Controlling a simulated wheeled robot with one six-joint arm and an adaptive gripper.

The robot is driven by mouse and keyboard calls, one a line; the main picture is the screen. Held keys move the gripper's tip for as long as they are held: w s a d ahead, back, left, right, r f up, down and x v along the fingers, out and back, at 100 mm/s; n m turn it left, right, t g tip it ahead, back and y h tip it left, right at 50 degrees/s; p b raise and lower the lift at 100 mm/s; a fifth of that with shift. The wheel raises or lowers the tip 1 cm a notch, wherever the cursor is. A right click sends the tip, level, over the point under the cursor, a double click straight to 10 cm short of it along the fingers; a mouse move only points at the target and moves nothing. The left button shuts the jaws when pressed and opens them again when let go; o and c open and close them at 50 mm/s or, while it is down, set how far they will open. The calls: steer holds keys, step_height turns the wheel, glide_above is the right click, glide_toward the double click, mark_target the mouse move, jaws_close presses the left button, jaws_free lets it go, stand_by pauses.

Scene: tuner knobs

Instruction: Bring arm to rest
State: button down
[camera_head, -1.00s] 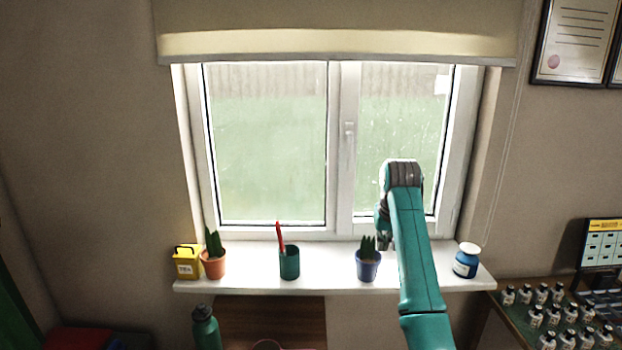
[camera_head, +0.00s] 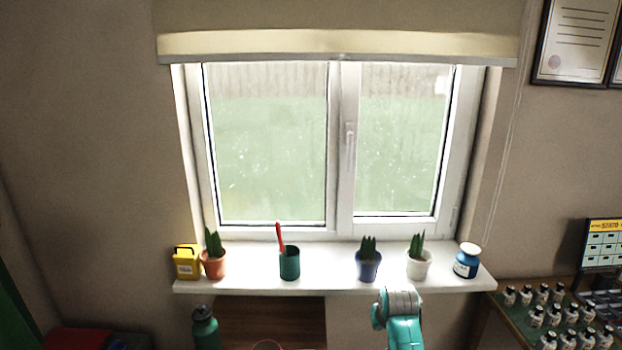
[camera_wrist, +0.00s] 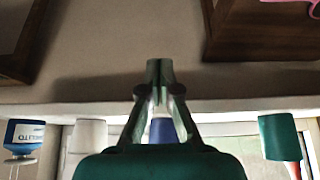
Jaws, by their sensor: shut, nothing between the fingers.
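My gripper (camera_wrist: 160,75) shows in the wrist view with its two fingers together and nothing between them. In the head view my teal arm is low, in front of and below the right part of the windowsill (camera_head: 330,283), and the gripper itself cannot be made out there. The wrist view is upside down. In it the fingers stand apart from the sill's things, with the blue pot (camera_wrist: 163,131) partly hidden behind them.
On the sill are a yellow box (camera_head: 187,262), an orange pot (camera_head: 213,265), a green cup (camera_head: 289,264), a white pot (camera_head: 418,265) and a blue-white jar (camera_head: 466,262). Several small bottles (camera_head: 553,315) crowd the table at right. A green bottle (camera_head: 205,328) stands lower left.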

steer(key=s+f+t, duration=0.3)
steer(key=s+f, duration=1.5)
steer(key=s, duration=0.5)
steer(key=s+t, duration=0.1)
steer(key=s, duration=1)
steer(key=s+r+t, duration=0.1)
steer(key=s+r, duration=0.2)
steer(key=s, duration=0.5)
steer(key=s+r+t, duration=0.2)
steer(key=s+r, duration=0.1)
steer(key=s, duration=0.6)
steer(key=s+r+t, duration=0.1)
steer(key=s+r, duration=1.1)
steer(key=r, duration=0.3)
steer(key=shift+s+a+r+t, duration=0.15)
steer(key=shift+r+t, duration=0.05)
steer(key=shift+t, duration=0.2)
